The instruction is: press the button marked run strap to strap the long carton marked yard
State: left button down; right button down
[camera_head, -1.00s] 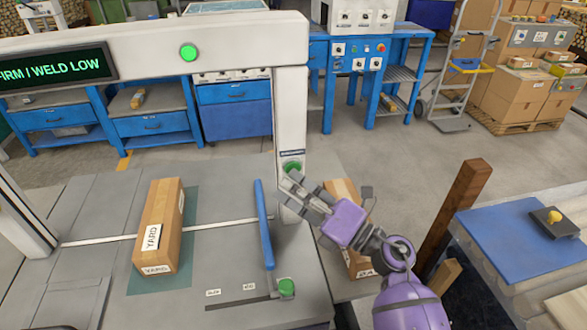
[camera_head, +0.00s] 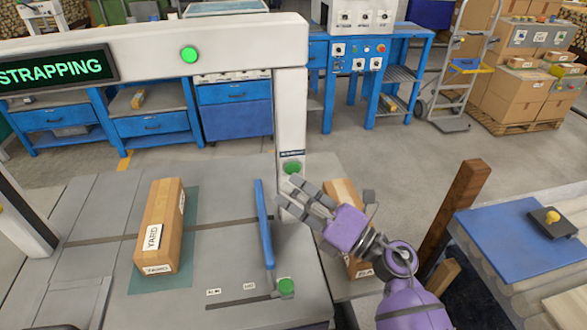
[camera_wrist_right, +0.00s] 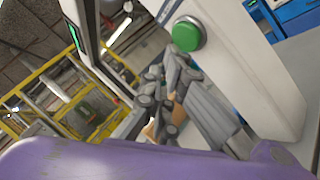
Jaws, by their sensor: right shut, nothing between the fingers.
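The long carton marked YARD (camera_head: 158,230) lies on the grey strapping table (camera_head: 220,270), on a green patch under the arch (camera_head: 291,120). The display (camera_head: 52,72) on the arch reads STRAPPING. A green button (camera_head: 292,168) sits on the arch's right post; its printed label is too small to read. It also shows in the right wrist view (camera_wrist_right: 188,33). My right gripper (camera_head: 297,195) is shut and empty, just below this button and, as far as I can tell, apart from it. My left gripper is not in view.
Another carton (camera_head: 358,262) stands partly behind my right arm. A wooden post (camera_head: 457,215) and a blue-topped roller table (camera_head: 520,240) are at right.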

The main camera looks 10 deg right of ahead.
jog(key=shift+s+p, duration=0.3)
jog(key=shift+s, duration=2.15)
